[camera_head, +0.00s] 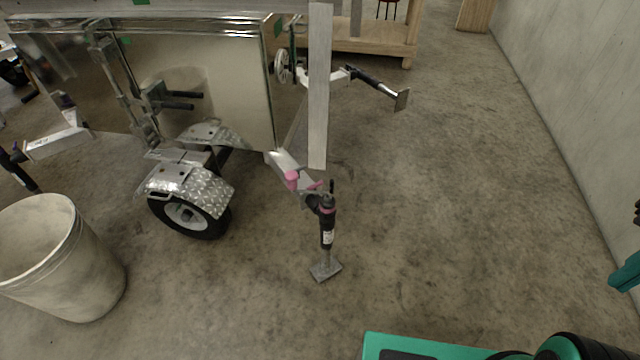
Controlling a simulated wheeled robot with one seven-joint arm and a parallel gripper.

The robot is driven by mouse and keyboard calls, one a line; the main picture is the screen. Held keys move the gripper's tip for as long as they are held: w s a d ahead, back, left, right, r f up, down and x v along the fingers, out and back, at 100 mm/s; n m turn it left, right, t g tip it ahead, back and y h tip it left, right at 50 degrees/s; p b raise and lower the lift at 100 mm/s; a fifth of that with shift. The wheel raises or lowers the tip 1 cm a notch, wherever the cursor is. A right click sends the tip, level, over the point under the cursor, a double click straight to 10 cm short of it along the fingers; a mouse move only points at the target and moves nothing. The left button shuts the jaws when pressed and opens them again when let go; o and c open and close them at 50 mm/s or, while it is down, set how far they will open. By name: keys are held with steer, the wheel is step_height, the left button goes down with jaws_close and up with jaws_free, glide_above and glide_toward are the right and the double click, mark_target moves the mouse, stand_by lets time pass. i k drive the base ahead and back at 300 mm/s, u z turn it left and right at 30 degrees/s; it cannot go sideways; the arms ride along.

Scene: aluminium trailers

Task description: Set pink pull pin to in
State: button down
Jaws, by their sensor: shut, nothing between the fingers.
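A pink pull pin (292,181) sits on the silver outrigger arm (284,161) at the trailer's near right corner. A thin pink part runs right from it toward the top of the black jack. The pin is small here, and I cannot tell how deep it sits. The black jack leg (327,225) stands upright with a pink band near its top and a square foot on the floor. My gripper does not show clearly; only teal and dark parts of my own body show at the right edge and bottom right, well apart from the pin.
The shiny trailer box (215,85) stands on a wheel (190,217) under a tread-plate fender (205,190). A pale bin (100,275) is at lower left. Another outrigger (378,86) sticks out behind. A concrete wall (570,90) is at right. The floor between is clear.

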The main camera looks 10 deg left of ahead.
mark_target(314, 186)
steer(key=z, duration=0.05)
steer(key=k, duration=1.05)
steer(key=u, duration=0.7)
steer(key=i, duration=1.8)
steer(key=z, duration=0.6)
